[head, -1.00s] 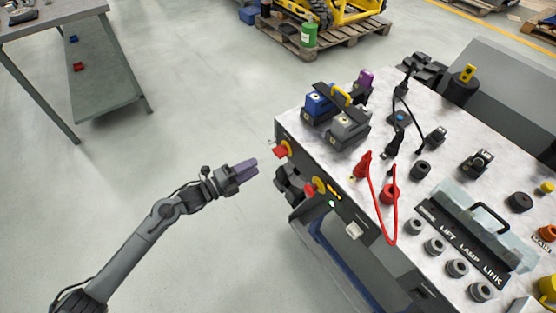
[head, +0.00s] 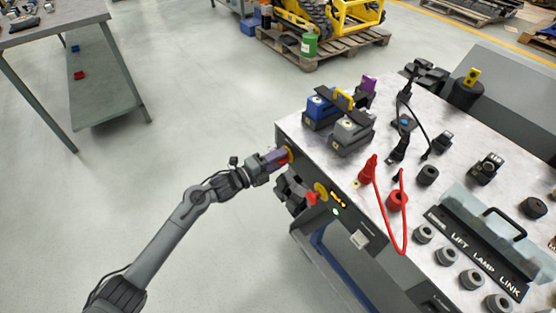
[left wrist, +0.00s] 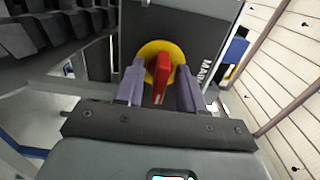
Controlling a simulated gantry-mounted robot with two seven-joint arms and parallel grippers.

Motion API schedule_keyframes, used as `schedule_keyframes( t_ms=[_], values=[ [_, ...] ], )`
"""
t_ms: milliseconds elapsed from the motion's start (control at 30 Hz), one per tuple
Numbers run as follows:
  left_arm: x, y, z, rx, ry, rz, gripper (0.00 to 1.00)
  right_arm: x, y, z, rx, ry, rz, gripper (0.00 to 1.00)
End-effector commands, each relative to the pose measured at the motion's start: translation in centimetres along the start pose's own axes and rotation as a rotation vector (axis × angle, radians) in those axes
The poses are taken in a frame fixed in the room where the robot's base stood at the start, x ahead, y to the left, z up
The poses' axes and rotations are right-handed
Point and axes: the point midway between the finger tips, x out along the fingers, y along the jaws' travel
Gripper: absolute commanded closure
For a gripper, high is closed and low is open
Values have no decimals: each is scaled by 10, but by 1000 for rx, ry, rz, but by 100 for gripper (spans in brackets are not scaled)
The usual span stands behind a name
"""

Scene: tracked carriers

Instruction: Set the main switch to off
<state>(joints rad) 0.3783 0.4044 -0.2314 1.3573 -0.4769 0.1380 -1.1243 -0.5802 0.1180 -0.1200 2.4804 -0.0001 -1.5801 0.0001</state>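The main switch is a red handle (left wrist: 161,78) on a round yellow plate (left wrist: 150,50), on the carrier's dark side panel. Part of the word MAIN shows beside it in the left wrist view. The handle stands nearly upright in that view, slightly tilted. My left gripper (left wrist: 160,84) is open, with one purple finger on each side of the handle and narrow gaps showing. In the head view my left gripper (head: 277,158) is at this switch and hides most of it; a bit of yellow plate (head: 289,153) shows. My right gripper is not in view.
A black block-like part (head: 291,190) juts out below. The top (head: 345,165) holds blue and grey blocks and a red cable (head: 403,225).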

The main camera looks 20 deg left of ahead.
Motion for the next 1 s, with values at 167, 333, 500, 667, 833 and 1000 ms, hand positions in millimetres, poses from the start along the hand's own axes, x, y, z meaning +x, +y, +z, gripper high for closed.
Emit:
schedule_keyframes(
  t_ms=[167, 333, 500, 667, 833, 1000],
  values=[
    [0, 0, 0, 0, 0, 0, 62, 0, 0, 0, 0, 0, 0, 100],
    [0, 0, 0, 0, 0, 0, 83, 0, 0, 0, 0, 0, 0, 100],
    [0, 0, 0, 0, 0, 0, 100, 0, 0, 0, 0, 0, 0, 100],
    [0, 0, 0, -4, 0, 0, 100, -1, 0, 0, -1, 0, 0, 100],
    [0, -2, 0, -35, 0, 0, 100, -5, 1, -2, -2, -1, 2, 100],
    [0, -3, 0, -118, 0, 2, 100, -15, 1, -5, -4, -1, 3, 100]
  ],
)
